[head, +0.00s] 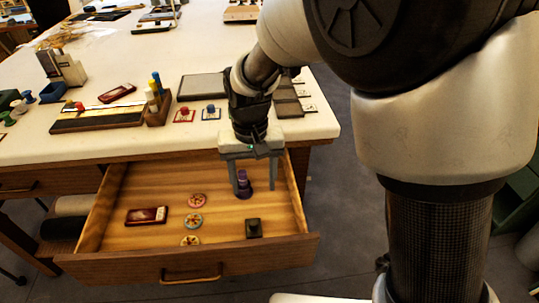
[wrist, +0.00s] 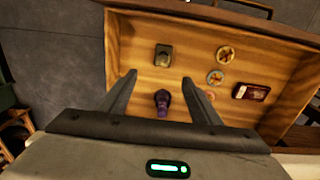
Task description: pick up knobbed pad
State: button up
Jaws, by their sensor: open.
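A dark square pad with a raised knob (head: 253,228) lies on the floor of the open drawer, near its front right. In the wrist view this knobbed pad (wrist: 163,56) lies just beyond my fingertips. My gripper (head: 253,188) is open and empty, pointing down into the drawer's back right. In the wrist view my gripper (wrist: 158,80) has its fingers wide apart. A purple knobbed piece (head: 243,183) stands upright in the drawer by my fingers. In the wrist view the purple piece (wrist: 162,102) shows between the fingers, and I cannot tell its height gap to them.
The open wooden drawer (head: 120,252) also holds several round patterned discs (head: 193,220) and a dark red case (head: 146,216). The white tabletop (head: 60,140) is above and behind, with a red-knobbed square (head: 184,115) and a blue-knobbed square (head: 210,112). Bare drawer floor surrounds the pad.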

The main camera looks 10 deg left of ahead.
jog(key=b, duration=0.3)
send_near(253, 222)
jog(key=f, duration=0.5)
jog(key=shift+w+d+f, duration=0.1)
jog(key=shift+w+d, duration=0.05)
jog(key=shift+d, duration=0.2)
jog(key=f, duration=0.1)
jog(key=f+b, duration=0.1)
jog(key=f, duration=0.3)
jog(key=shift+a+f+b, duration=0.1)
jog(key=shift+a+b, duration=0.2)
jog(key=shift+b, duration=0.05)
jog(key=c, duration=1.2)
notch_tip(253, 222, up, 10)
jog(key=p, duration=0.3)
jog(key=shift+c, duration=0.2)
